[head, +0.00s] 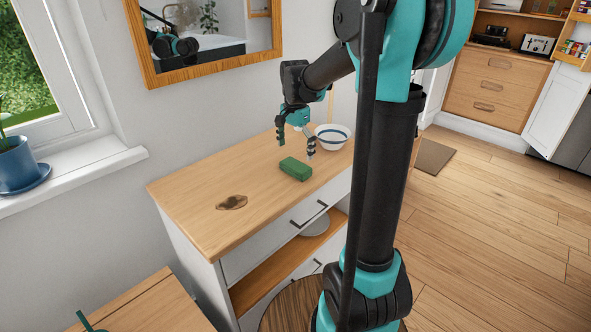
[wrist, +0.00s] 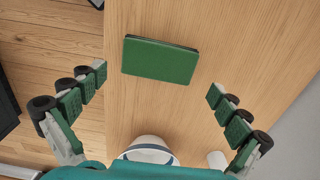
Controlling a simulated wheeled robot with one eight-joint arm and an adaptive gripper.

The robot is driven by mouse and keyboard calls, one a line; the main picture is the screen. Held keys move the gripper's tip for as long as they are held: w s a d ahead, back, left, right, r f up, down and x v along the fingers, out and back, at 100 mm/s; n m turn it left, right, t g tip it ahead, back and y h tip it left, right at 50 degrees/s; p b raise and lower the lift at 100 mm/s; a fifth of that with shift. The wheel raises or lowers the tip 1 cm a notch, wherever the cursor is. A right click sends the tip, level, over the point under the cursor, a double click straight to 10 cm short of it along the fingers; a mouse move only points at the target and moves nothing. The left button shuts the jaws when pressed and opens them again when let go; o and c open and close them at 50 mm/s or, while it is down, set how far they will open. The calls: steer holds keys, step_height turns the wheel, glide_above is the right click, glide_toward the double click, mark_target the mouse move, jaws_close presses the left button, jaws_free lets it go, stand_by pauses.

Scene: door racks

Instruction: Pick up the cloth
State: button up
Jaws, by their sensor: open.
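A green rectangular slab with a dark edge, which I take for the folded cloth (head: 295,169), lies flat on the wooden top of the cabinet. In the wrist view the green cloth (wrist: 160,60) sits at upper middle, just beyond the line between my fingertips. My gripper (head: 296,149) is above the cabinet top, pointing down, its fingers spread wide. In the wrist view my gripper (wrist: 157,83) has one finger on each side, apart from the cloth, and nothing between them. Nothing covers the cloth in the wrist view.
A white bowl with a blue stripe (head: 333,136) stands close behind the gripper. A small brown flat thing (head: 232,202) lies on the cabinet top (head: 190,205) toward the front left. A white object (wrist: 217,160) is near the bowl. The top between is clear.

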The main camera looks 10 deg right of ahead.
mark_target(296, 165)
steer(key=shift+d+f, duration=0.1)
steer(key=shift+f, duration=3)
steer(key=c, duration=0.8)
steer(key=shift+r, duration=0.1)
step_height(296, 165, up, 20)
steer(key=shift+f, duration=0.1)
